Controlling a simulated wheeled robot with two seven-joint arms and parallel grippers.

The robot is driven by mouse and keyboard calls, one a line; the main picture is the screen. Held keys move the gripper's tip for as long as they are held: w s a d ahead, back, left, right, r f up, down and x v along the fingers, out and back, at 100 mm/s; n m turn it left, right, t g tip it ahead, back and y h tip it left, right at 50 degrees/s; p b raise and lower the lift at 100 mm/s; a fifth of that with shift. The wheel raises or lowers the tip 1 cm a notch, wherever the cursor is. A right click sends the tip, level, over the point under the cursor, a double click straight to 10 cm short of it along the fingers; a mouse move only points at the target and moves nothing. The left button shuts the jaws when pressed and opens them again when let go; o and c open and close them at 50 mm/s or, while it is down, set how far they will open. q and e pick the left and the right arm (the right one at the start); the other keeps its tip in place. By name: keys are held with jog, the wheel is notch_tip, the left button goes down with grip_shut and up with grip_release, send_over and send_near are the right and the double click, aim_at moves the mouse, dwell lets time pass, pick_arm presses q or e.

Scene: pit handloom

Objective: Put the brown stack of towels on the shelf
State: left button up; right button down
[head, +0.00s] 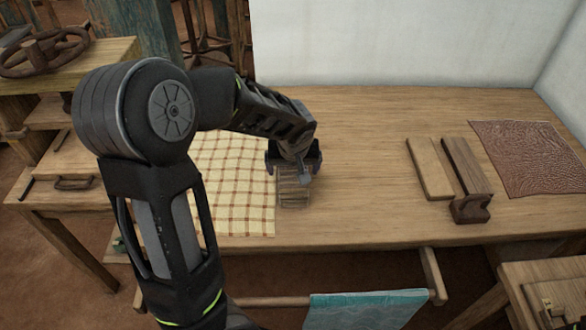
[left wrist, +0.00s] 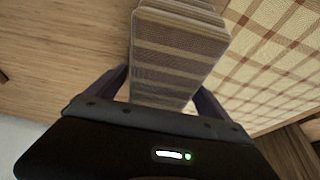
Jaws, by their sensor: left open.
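The brown striped stack of towels (head: 293,192) stands on the wooden table (head: 375,150), at the right edge of a checked cloth. My left gripper (head: 293,165) is above it, pointing down, and hides its upper part in the head view. In the left wrist view the stack (left wrist: 180,45) shows between the two open fingers (left wrist: 162,92), with one finger on each side. I cannot tell whether the fingers touch it. A wooden unit with shelf boards (head: 48,115) stands at the left, partly behind my arm. My right gripper is not in view.
The checked cloth (head: 235,185) lies flat left of the stack. Two wooden pieces, one light (head: 430,168) and one dark (head: 467,170), and a dark red cloth (head: 528,157) lie at the right. A teal cloth (head: 365,309) hangs on a front rail. The table's middle is clear.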

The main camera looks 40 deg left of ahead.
pick_arm(q)
jog(key=shift+c, duration=0.5)
jog(key=c, duration=1.7)
jog(key=shift+o, duration=0.2)
notch_tip(320, 180, up, 10)
jog(key=shift+r, duration=0.1)
